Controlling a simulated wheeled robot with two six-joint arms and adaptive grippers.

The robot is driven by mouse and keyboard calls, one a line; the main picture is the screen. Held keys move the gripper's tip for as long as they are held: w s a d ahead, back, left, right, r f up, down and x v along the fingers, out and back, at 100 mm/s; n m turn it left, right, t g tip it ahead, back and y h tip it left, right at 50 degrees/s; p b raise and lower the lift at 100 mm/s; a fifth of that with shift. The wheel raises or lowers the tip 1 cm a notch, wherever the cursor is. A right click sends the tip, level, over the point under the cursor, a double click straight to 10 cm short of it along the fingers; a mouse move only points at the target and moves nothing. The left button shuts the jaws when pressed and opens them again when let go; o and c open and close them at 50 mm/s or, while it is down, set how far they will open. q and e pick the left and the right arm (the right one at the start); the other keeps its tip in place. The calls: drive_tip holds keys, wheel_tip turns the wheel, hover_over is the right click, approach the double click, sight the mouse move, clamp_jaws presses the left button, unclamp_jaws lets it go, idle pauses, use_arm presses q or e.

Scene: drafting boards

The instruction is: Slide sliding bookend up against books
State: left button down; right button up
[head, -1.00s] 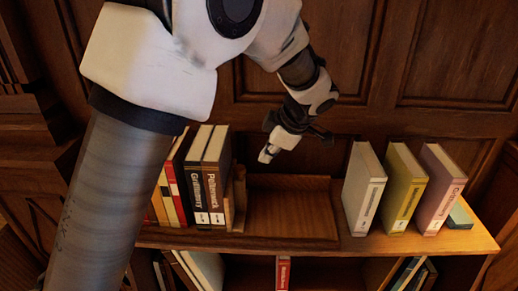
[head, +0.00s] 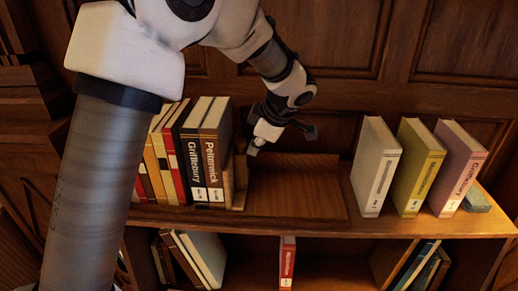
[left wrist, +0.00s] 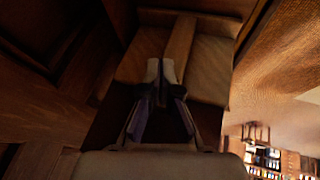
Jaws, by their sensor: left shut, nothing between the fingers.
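The wooden sliding bookend (head: 240,178) stands upright on the shelf top, just right of the dark book labelled Pelterwick (head: 213,160). Little or no gap shows between them; I cannot tell if they touch. A row of several upright books runs left from there. My left gripper (head: 253,149) is shut and empty, with its tips close to the right side of the bookend near its top. In the left wrist view, the shut fingertips (left wrist: 164,72) are in front of a wooden face with a raised rib (left wrist: 180,50); contact is unclear. My right gripper is not in view.
A wooden tray-like base (head: 297,190) lies bare right of the bookend. Further right stand a white book (head: 375,168), an olive book (head: 417,168) and a pink book (head: 458,168). A teal book (head: 476,200) lies at the right end. A panelled wall (head: 345,85) rises behind.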

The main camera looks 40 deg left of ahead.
use_arm(q)
drive_tip(key=shift+s+a+f+b, duration=0.15)
drive_tip(key=shift+s+a+b, duration=0.4)
drive_tip(key=shift+a, duration=0.2)
drive_tip(key=d+p+v, duration=0.1)
drive_tip(key=p+v, duration=0.5)
drive_tip(key=v, duration=0.5)
drive_tip(key=shift+w+f, duration=0.25)
drive_tip(key=shift+w, duration=0.25)
drive_tip(key=shift+w, duration=0.1)
